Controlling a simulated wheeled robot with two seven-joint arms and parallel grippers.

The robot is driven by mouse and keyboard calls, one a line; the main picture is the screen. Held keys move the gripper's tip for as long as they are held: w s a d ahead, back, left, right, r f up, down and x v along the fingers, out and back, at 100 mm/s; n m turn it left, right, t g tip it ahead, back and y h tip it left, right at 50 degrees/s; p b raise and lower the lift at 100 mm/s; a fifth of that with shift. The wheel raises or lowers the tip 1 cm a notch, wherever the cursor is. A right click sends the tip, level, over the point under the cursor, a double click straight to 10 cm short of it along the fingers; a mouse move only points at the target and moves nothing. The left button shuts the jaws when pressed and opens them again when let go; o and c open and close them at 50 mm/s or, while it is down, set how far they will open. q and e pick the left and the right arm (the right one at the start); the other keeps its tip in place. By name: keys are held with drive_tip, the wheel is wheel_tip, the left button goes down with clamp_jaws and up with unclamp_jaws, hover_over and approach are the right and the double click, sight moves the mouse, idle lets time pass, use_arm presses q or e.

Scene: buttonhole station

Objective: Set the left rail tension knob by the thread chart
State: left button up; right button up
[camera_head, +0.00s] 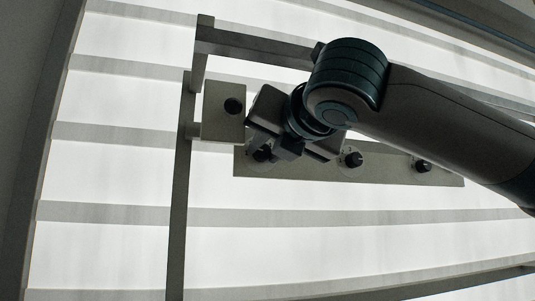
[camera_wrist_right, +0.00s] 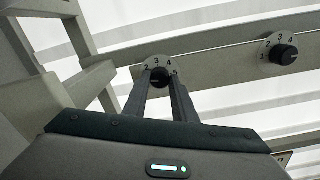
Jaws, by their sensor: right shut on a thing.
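The leftmost of the dark tension knobs (camera_head: 261,154) on the rail is largely covered by my right gripper (camera_head: 268,146) in the head view. I cannot make out a thread chart. My left gripper is in neither view.
The grey rail (camera_head: 390,173) carries two more knobs, a middle one (camera_head: 350,158) and a right one (camera_head: 424,166). The middle one's dial (camera_wrist_right: 268,48) shows in the wrist view. A beige box (camera_head: 218,127) with a dark round part sits on the frame post (camera_head: 179,215) at left.

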drive_tip(key=m+b, duration=0.1)
drive_tip(key=m, duration=0.1)
drive_tip(key=shift+f+m+b, duration=0.2)
drive_tip(key=shift+m+b, duration=0.1)
drive_tip(key=shift+b, duration=0.1)
drive_tip(key=m+b, duration=0.3)
drive_tip(key=m, duration=0.1)
drive_tip(key=shift+m, duration=0.3)
drive_tip(key=m+b, duration=0.4)
drive_tip(key=m, duration=0.2)
drive_tip(key=shift+a, duration=0.1)
drive_tip(key=m+b, duration=0.4)
drive_tip(key=m, duration=0.2)
drive_tip(key=shift+m, duration=0.4)
drive_tip(key=m+b, duration=0.2)
drive_tip(key=m, duration=0.2)
drive_tip(key=shift+r+m, duration=0.15)
drive_tip(key=shift+m, duration=0.25)
drive_tip(key=shift+h, duration=0.3)
drive_tip(key=o, duration=1)
drive_tip(key=shift+o, duration=0.2)
